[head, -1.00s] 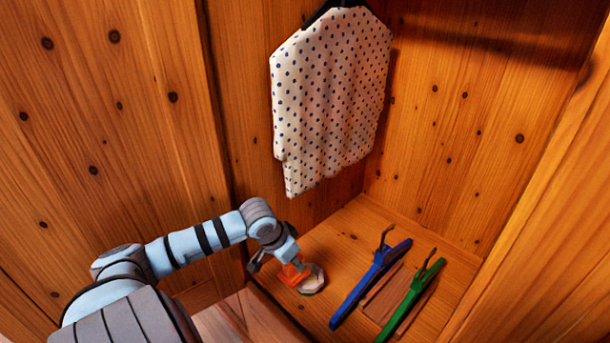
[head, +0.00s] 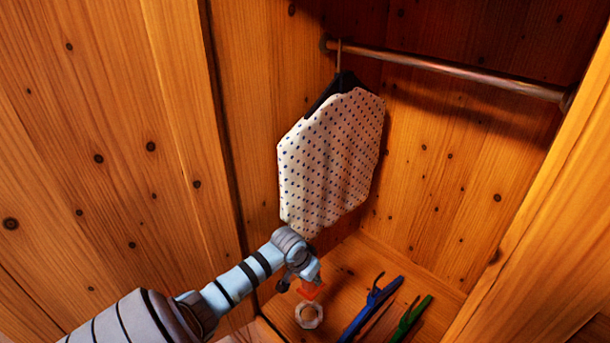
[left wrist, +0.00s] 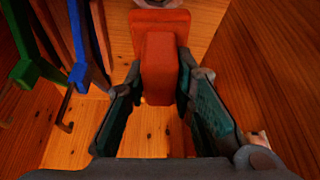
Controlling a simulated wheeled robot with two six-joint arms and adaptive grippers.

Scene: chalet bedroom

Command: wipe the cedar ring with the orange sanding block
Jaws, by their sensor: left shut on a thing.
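The cedar ring (head: 309,316) is a pale, many-sided ring lying on the wardrobe floor. In the left wrist view, only a pale edge of it (left wrist: 158,3) shows at the top, beyond the block. My left gripper (head: 299,284) is shut on the orange sanding block (head: 311,291). In the left wrist view the block (left wrist: 165,60) sits between the dark finger pads. The block is just above and behind the ring in the head view; a small gap seems to separate them. My right gripper is out of view.
A blue hanger (head: 371,308) and a green hanger (head: 410,318) lie right of the ring, with a brown wooden piece between them. A dotted garment (head: 330,165) hangs from the rod (head: 450,73) above my left gripper. Wooden walls enclose the space.

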